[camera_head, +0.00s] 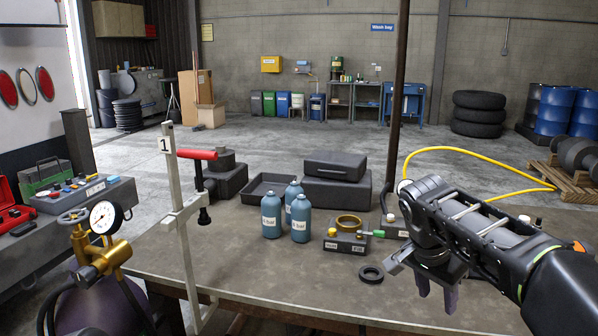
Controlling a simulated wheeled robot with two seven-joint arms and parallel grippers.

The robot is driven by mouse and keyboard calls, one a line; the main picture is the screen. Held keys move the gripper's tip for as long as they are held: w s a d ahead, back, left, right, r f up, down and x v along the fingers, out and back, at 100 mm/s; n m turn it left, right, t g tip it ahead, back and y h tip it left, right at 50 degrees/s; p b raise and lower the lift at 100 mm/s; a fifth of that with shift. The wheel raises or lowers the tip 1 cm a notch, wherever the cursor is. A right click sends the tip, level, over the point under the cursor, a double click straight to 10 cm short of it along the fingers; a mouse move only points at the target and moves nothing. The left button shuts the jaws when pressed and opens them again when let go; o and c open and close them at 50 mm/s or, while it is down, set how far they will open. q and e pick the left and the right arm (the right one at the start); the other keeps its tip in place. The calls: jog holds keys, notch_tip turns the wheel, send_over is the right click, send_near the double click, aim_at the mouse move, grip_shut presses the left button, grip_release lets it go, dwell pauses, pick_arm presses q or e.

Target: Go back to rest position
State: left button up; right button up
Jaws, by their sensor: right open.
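My right arm comes in from the right edge. Its gripper (437,294) points down over the front right of the workbench (250,263). Its two dark fingers are apart, with nothing seen between them. My left gripper is not in view. A flat black ring (371,275) lies on the bench to the left of the right gripper, apart from it. A dark block with a brass ring (349,222) on top stands behind that ring.
Several blue bottles (271,214) stand mid-bench. A black tray (268,188) and dark case (334,165) are behind them. An upright metal stand (182,230) and a pressure gauge (103,217) rise at left. A dark pole (397,100) stands behind my right arm.

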jog(key=s+a+f+n+g+y, duration=0.1)
jog(key=s+a+f+n+y, duration=0.3)
jog(key=f, duration=1.1)
jog(key=a+f+n+g, duration=0.1)
jog(key=a+f+n, duration=0.35)
jog(key=f, duration=1.05)
jog(key=s+a+f+y, duration=0.2)
jog(key=s+a+f, duration=0.3)
jog(key=s+f, duration=0.3)
jog(key=s+a+f+y, duration=0.2)
jog(key=s+a+f, duration=0.3)
jog(key=s+f, duration=0.4)
jog(key=s+n, duration=0.1)
jog(key=s, duration=0.5)
jog(key=shift+a, duration=0.35)
